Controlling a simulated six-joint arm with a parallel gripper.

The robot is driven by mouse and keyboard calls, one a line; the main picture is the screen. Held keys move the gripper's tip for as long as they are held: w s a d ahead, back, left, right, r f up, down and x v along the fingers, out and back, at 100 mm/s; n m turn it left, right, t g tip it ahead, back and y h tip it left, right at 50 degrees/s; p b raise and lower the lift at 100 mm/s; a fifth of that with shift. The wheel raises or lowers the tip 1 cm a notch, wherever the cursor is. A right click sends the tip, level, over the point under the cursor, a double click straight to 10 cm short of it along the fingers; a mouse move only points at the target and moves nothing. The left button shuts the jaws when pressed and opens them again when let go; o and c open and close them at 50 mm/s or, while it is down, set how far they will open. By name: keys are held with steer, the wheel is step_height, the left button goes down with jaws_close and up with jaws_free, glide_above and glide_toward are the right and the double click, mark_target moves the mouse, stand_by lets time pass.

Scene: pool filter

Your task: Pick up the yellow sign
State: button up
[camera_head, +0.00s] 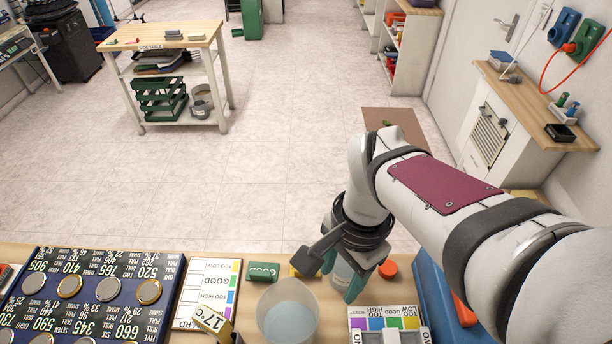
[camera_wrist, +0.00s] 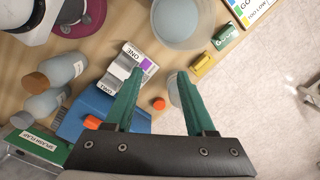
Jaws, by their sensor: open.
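The yellow sign (camera_wrist: 203,64) is a small yellow block on the wooden bench, beside the green GOOD sign (camera_wrist: 226,38) in the wrist view. In the head view only a bit of the yellow sign (camera_head: 293,271) shows, mostly hidden by my gripper. My gripper (camera_wrist: 157,75) is open, with green fingers spread and nothing held. The yellow sign lies just outside its right finger in the wrist view. In the head view my gripper (camera_head: 343,277) is low over the bench, around or in front of a pale container (camera_head: 343,272); I cannot tell whether they touch.
A clear beaker (camera_head: 288,312) stands near the yellow sign. An orange cap (camera_head: 388,269), a blue case (camera_head: 437,297) and a colour-labelled holder (camera_head: 385,318) are at right. A coin board (camera_head: 100,265) and a white colour card (camera_head: 207,292) are left. Bottles (camera_wrist: 62,69) stand left in the wrist view.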

steer(key=w+a+f+m+h, duration=0.1)
steer(key=w+a+f+m, duration=0.25)
steer(key=w, duration=0.35)
steer(key=w+a+f+m, duration=0.3)
steer(key=w+a+m, duration=0.15)
steer(key=w, duration=0.25)
steer(key=shift+n, duration=0.3)
steer(key=f, duration=0.5)
steer(key=s+f, duration=0.1)
steer(key=f, duration=0.4)
steer(key=d+f, duration=0.1)
steer(key=f, duration=0.4)
steer(key=shift+s+f, duration=0.15)
steer(key=shift+f, duration=0.25)
jaws_close()
